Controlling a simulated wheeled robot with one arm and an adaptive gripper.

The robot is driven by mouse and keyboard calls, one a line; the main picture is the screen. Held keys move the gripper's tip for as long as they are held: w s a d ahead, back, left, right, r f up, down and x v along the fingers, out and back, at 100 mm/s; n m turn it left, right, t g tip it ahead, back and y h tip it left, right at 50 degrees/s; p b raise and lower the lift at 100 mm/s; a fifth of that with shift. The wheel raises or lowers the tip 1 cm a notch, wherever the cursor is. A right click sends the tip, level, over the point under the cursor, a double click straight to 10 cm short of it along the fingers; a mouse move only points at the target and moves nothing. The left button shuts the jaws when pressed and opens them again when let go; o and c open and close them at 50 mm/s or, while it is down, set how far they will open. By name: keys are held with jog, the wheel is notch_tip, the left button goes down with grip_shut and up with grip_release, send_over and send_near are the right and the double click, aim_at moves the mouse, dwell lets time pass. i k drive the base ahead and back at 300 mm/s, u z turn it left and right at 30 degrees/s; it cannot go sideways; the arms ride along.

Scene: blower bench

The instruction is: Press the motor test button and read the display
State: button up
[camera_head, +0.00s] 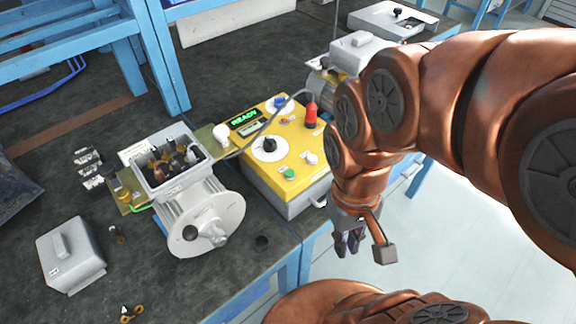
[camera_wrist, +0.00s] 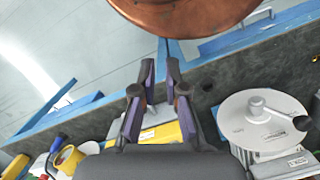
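A yellow tester box (camera_head: 251,168) stands at the bench edge in the head view. Its dark display (camera_head: 244,118) reads READY in green. A green button (camera_head: 290,173) sits near its front corner, standing up; its label is too small to read. The motor (camera_head: 193,217) with its pale disc lies left of the box, its terminal box open. It also shows in the wrist view (camera_wrist: 262,121). My gripper (camera_head: 349,243) hangs right of the tester box, beyond the bench edge, apart from everything. In the wrist view its fingers (camera_wrist: 160,68) are spread with nothing between them.
A grey cover (camera_head: 71,254) lies at front left. Blue frames stand behind. Open floor lies right of the bench.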

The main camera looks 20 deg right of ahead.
aim_at(289, 174)
jog(key=u, duration=0.55)
jog(key=k, duration=1.35)
jog(key=u, duration=0.75)
jog(key=i, duration=0.4)
jog(key=u, duration=0.1)
